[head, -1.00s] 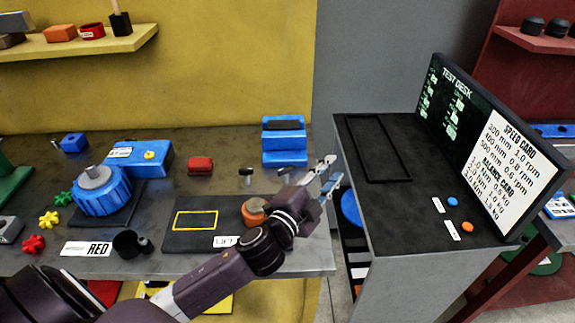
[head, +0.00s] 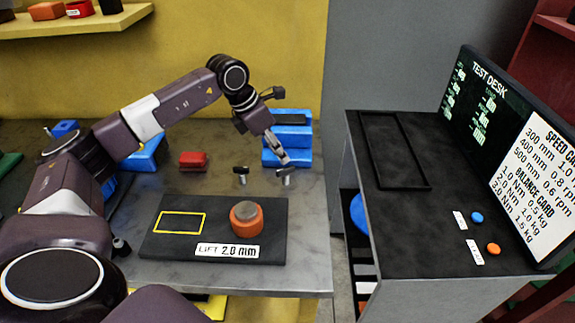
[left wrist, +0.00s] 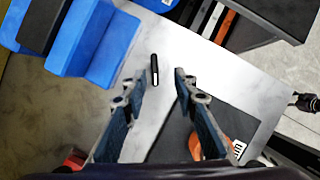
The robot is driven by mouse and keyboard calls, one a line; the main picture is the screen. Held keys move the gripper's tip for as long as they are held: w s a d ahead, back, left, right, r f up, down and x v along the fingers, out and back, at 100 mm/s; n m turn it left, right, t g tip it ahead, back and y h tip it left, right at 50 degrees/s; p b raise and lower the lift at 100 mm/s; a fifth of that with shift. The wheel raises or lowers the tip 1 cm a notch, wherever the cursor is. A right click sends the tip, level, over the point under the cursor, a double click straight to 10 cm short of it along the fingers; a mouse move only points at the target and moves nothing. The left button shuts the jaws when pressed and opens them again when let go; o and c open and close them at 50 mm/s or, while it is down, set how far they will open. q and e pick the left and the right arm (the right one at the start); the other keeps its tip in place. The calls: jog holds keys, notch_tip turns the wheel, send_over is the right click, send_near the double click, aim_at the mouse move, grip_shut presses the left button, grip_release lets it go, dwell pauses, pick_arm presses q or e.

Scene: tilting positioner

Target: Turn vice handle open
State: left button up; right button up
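A blue stepped block (head: 288,135), which looks like the vice, stands at the back right of the grey bench; it also shows in the left wrist view (left wrist: 85,40). Two small dark T-shaped handles stand in front of it, a left one (head: 241,173) and a right one (head: 286,175). My left gripper (head: 284,160) points down just above the right handle. In the left wrist view my left gripper (left wrist: 160,82) is open, and a black handle bar (left wrist: 154,68) shows between its fingers with space on both sides. My right gripper is not identifiable in these frames.
A black plate (head: 175,243) carrying an orange round piece (head: 246,222) lies in front of the handles. A red block (head: 193,159) sits to their left. The test desk (head: 440,245) stands right of the bench across a gap.

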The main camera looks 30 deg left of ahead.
aim_at(285, 168)
pick_arm(q)
jog(key=p+x, duration=0.1)
jog(key=x, duration=0.2)
jog(key=a+x, duration=0.1)
jog(key=x, duration=0.1)
jog(key=shift+f+p, duration=0.4)
jog(key=shift+f, duration=0.15)
jog(key=shift+w+d+f, duration=0.1)
jog(key=shift+w+f, duration=0.15)
jog(key=shift+f, duration=0.4)
grip_shut()
